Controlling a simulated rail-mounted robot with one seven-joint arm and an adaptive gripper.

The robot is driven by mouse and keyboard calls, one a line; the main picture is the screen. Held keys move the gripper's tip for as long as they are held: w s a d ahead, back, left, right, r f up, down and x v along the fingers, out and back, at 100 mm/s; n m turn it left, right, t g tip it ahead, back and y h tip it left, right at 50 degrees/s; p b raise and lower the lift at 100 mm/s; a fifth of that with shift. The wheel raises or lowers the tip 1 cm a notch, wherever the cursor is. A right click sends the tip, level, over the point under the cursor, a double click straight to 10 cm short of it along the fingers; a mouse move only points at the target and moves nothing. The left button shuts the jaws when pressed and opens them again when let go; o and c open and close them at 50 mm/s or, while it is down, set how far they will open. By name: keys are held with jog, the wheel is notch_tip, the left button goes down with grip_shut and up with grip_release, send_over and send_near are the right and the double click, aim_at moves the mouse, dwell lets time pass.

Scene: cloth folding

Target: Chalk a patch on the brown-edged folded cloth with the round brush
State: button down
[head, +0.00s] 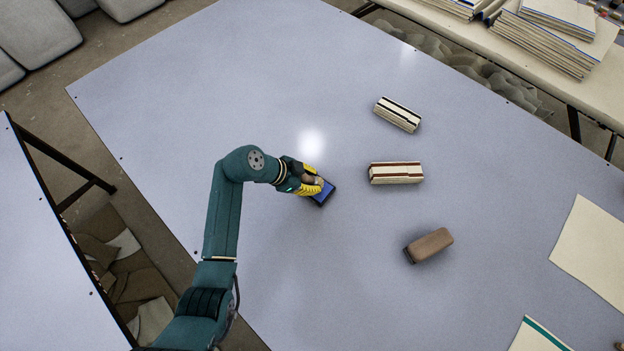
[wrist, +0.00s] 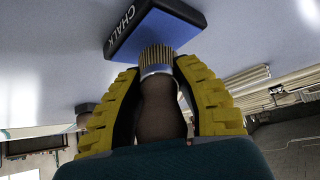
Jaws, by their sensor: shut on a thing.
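My gripper (head: 312,180) is shut on the round brush (wrist: 160,105), with yellow fingers on both sides of its brown handle. The brush's tan bristles point at the blue block marked CHALK (wrist: 150,28), which also lies on the table in the head view (head: 324,193). The bristle tips overlap the chalk's near edge in the wrist view; I cannot tell if they touch. The brown-edged folded cloth (head: 396,173), cream with reddish-brown stripes, lies on the table right of my gripper, apart from it. No chalk patch is discernible on it at this size.
A dark-edged folded cloth (head: 398,114) lies farther back. A brown block-shaped object (head: 429,245) lies nearer, at the right. Flat cream sheets (head: 593,250) lie at the right edge. The pale blue table (head: 230,85) is clear around these. Cloth stacks (head: 545,40) sit on another table behind.

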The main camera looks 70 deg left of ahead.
aim_at(312, 178)
jog(key=shift+f, duration=0.5)
dwell(0.9)
notch_tip(312, 178, up, 7)
jog(key=p, duration=0.5)
jog(key=shift+r, duration=0.15)
